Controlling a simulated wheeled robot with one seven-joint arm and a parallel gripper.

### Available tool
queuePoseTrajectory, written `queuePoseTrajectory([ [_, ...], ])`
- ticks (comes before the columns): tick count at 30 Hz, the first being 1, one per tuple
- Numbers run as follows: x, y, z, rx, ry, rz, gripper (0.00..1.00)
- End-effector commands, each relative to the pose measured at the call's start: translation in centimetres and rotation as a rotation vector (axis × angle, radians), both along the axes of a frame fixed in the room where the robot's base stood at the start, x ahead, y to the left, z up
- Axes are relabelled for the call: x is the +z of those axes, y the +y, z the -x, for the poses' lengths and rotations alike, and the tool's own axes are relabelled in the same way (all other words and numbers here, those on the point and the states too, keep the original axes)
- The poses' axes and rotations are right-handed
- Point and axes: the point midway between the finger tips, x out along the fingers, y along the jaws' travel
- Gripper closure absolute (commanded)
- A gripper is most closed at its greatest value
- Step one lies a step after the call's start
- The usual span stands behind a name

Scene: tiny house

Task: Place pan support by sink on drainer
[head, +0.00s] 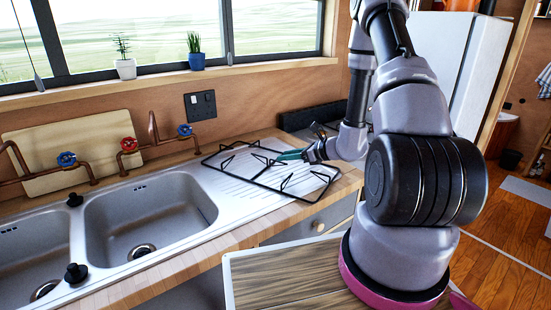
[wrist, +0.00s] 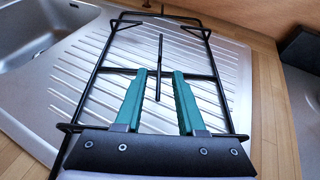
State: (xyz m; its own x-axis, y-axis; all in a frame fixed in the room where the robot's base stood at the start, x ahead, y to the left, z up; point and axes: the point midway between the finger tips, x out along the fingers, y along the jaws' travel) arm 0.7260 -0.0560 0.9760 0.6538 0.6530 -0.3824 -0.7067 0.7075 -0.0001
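The pan support (head: 285,183) is a black wire frame with inward prongs. It lies over the ribbed metal drainer (head: 232,187) to the right of the sink, its right end reaching toward the wooden counter edge. In the wrist view the pan support (wrist: 160,50) spans most of the drainer (wrist: 75,75). My gripper (head: 280,156) is low over its right part. In the wrist view the green fingers (wrist: 160,72) are apart, with a prong running between them and a gap on each side. Whether the frame rests flat everywhere is unclear.
The double sink (head: 150,220) is at left, with red and blue taps (head: 128,145) and a wooden board (head: 70,140) behind. Two potted plants (head: 195,52) stand on the windowsill. A wooden-topped surface (head: 290,275) is near my arm's base.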

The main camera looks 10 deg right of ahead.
Motion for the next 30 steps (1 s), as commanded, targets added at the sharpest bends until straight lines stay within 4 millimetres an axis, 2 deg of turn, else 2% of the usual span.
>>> queuePoseTrajectory([
  [6,1.2,-2.1,2.0,-0.001,0.0,0.0,0.61],
  [14,2.3,-2.1,2.5,0.023,-0.013,0.007,0.61],
  [17,4.8,-0.8,2.8,0.106,-0.054,0.034,0.61],
  [20,9.0,1.4,3.9,0.253,-0.121,0.093,0.61],
  [24,14.8,4.4,7.0,0.494,-0.226,0.225,0.61],
  [30,20.8,6.5,12.6,0.797,-0.366,0.481,0.61],
])
